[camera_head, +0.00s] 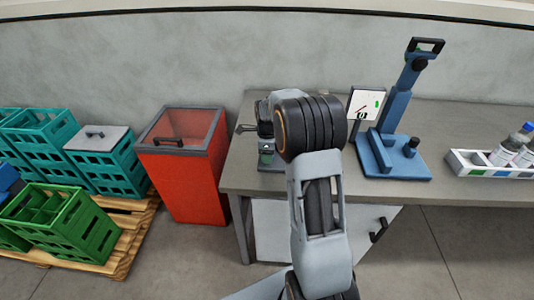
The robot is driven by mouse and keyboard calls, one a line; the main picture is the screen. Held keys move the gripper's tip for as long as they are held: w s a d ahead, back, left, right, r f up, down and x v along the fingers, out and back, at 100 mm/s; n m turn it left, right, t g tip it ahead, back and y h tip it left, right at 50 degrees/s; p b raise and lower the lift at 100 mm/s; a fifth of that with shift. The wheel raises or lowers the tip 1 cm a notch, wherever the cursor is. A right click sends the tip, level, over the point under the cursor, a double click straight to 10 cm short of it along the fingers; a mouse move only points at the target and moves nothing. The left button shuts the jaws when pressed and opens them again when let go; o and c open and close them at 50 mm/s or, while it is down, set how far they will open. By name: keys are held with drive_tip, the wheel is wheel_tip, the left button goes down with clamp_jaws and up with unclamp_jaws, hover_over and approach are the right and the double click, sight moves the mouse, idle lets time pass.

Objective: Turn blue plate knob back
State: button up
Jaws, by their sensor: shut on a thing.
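A blue stand (390,140) is on the right part of the bench, with a flat base plate and a leaning column. A dark knob (411,147) stands on the right side of its base plate. A second dark knob (420,63) sits high on the column, below a black handle at its top. I see nothing touching either knob. My arm rises in the middle of the picture, left of the stand. My gripper does not show; the arm's thick dark joint hides what is behind it.
A small grey device (265,131) stands left of my arm, partly hidden by it. A white card (365,104) is beside the stand. A white tray (462,165) with bottles is at right. A red bin (183,180) and green crates (65,225) stand left of the bench (435,188).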

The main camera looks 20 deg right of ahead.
drive_tip(key=shift+w+r, duration=0.15)
drive_tip(key=shift+r, duration=0.05)
drive_tip(key=o, duration=0.9)
drive_tip(key=shift+f, duration=0.15)
wheel_tip(320, 180, up, 14)
drive_tip(key=shift+f, duration=0.1)
idle(0.5)
